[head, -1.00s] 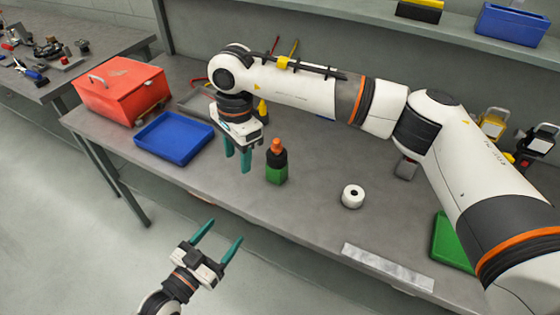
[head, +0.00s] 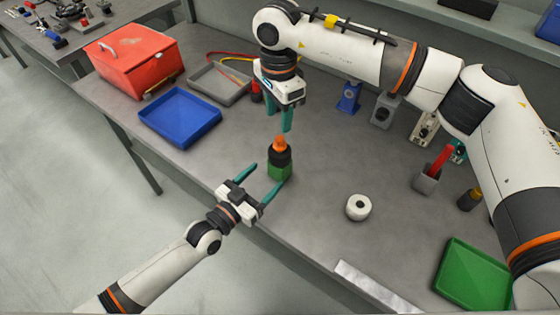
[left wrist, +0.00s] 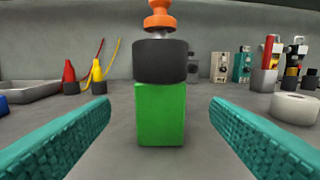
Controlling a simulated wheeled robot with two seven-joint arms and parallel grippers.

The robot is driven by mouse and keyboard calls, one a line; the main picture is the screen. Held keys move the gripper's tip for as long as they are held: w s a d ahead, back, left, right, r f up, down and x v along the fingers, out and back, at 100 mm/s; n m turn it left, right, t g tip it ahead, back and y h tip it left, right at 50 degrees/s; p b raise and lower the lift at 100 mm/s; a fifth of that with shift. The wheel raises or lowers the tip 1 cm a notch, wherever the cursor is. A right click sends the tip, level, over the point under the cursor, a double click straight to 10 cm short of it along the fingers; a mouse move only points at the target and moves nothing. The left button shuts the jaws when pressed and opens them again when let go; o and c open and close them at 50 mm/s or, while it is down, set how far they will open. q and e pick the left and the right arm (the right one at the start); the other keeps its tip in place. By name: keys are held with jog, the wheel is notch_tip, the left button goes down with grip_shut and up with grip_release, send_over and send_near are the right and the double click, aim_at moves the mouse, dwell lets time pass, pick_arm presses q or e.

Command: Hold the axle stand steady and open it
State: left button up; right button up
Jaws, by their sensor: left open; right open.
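What I take to be the axle stand has a green block base (head: 279,173), a black collar (head: 280,158) and an orange top (head: 280,144). It stands upright on the bench. My left gripper (head: 270,174) is open, low in front of the stand. In the left wrist view the stand (left wrist: 160,112) is centred between the teal fingers, with a gap on each side. My right gripper (head: 280,128) is open and points down, its fingertips close above or behind the orange top. I cannot tell whether they touch it.
A blue tray (head: 180,112), a red box (head: 135,65) and a grey tray (head: 218,92) lie to the left. A white roll (head: 358,207) and a green tray (head: 472,275) lie to the right. Several small devices stand at the back. The bench around the stand is clear.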

aim_at(274, 169)
pick_arm(q)
jog(key=x, duration=0.4)
jog(key=shift+w+d, duration=0.25)
jog(key=shift+w, duration=0.05)
pick_arm(e)
jog(key=shift+w+d, duration=0.15)
jog(key=shift+d, duration=0.05)
pick_arm(q)
jog(key=shift+w+d, duration=0.4)
jog(key=shift+w, duration=0.1)
pick_arm(e)
jog(key=shift+a, duration=0.1)
pick_arm(q)
jog(key=shift+c, duration=0.2)
